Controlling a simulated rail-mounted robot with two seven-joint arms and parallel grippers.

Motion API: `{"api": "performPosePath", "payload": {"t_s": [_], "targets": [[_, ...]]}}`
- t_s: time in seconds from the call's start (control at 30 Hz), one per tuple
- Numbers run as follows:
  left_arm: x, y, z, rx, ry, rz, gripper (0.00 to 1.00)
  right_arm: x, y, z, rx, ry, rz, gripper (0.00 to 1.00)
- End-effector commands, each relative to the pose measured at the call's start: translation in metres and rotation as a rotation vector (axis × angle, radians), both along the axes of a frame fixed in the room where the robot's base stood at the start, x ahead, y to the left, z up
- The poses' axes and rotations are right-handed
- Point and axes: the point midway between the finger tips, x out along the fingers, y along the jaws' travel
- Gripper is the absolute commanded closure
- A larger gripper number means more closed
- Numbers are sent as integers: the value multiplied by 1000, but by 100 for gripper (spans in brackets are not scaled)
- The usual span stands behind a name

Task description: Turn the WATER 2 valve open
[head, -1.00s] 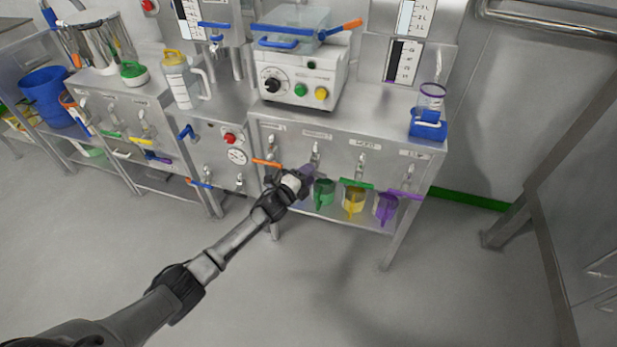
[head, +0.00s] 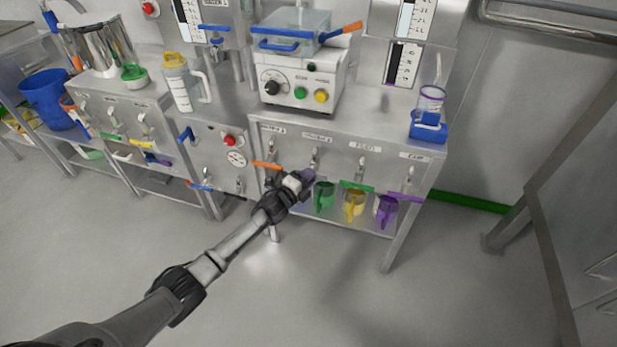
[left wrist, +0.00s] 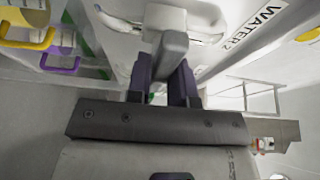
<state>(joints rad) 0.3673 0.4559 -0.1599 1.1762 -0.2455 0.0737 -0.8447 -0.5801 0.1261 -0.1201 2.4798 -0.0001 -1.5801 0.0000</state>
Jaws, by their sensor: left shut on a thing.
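The WATER 2 label (left wrist: 255,28) shows in the left wrist view, on the panel beside a valve. A grey lever (left wrist: 172,45) of that valve stands between the two dark purple fingers of my left gripper (left wrist: 163,82), which are shut on it. In the head view my left gripper (head: 307,176) is at the front of the right bench, just below the second valve from the left (head: 315,156). The gripper hides the lower part of that valve and its lever. My right gripper is in neither view.
Neighbouring valves have an orange lever (head: 267,165) on the left and a green lever (head: 357,186) on the right. Green (head: 324,196), yellow (head: 354,205) and purple (head: 386,211) jugs stand on the shelf below, close to my gripper. The floor in front is clear.

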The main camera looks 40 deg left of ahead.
Motion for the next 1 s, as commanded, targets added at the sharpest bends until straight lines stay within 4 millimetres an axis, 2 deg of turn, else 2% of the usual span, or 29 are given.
{"api": "performPosePath", "payload": {"t_s": [0.37,1.0], "targets": [[0,-1,-2,-124,-49,0,100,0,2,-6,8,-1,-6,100],[1,-2,-3,-676,-272,0,100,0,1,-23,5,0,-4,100]]}}
